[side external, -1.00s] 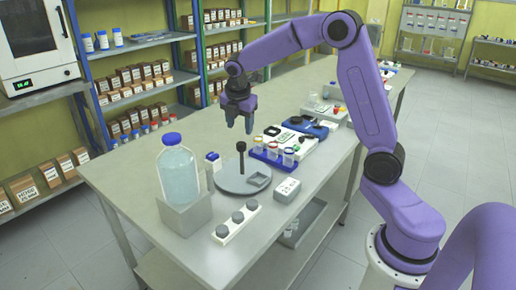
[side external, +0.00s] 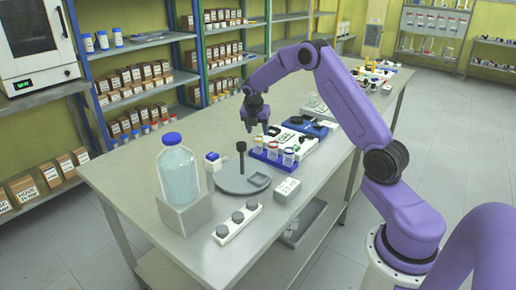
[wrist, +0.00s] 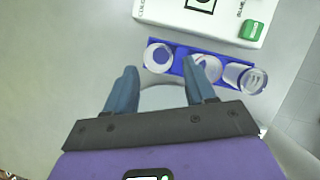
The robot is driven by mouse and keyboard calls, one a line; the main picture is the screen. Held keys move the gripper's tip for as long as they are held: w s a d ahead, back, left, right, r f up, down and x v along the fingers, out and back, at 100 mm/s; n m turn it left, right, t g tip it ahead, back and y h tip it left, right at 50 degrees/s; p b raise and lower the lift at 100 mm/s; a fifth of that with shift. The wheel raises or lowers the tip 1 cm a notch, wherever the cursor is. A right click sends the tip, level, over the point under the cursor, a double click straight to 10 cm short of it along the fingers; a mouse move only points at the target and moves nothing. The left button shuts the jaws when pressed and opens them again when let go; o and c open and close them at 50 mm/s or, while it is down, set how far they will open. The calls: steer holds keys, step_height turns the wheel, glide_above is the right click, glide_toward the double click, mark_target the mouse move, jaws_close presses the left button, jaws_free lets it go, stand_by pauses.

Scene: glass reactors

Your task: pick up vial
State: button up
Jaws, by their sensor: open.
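Three small clear vials stand upright in a blue rack (side external: 265,158) on the table: a left vial (side external: 258,146), a middle vial (side external: 272,150) and a right vial (side external: 288,157). In the wrist view the rack (wrist: 222,60) lies just beyond my fingertips, with one vial (wrist: 158,57) near the gap between them, another vial (wrist: 206,68) by the right finger, and a third vial (wrist: 243,78) farther right. My gripper (side external: 257,129) is open and empty, above and close to the rack. Its two blue fingers (wrist: 160,80) point toward the rack. I cannot tell the exact height gap.
A round grey plate with a black post (side external: 235,182) stands in front of the rack. A big blue-capped bottle (side external: 178,176), a white strip with grey knobs (side external: 237,222) and a white box (side external: 287,190) are nearby. A blue device (side external: 306,127) lies behind. The front-left table is clear.

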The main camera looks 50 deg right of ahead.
mark_target(258, 142)
steer(key=shift+x, duration=4.05)
steer(key=shift+w+a, duration=0.1)
steer(key=shift+a, duration=0.1)
steer(key=c, duration=0.7)
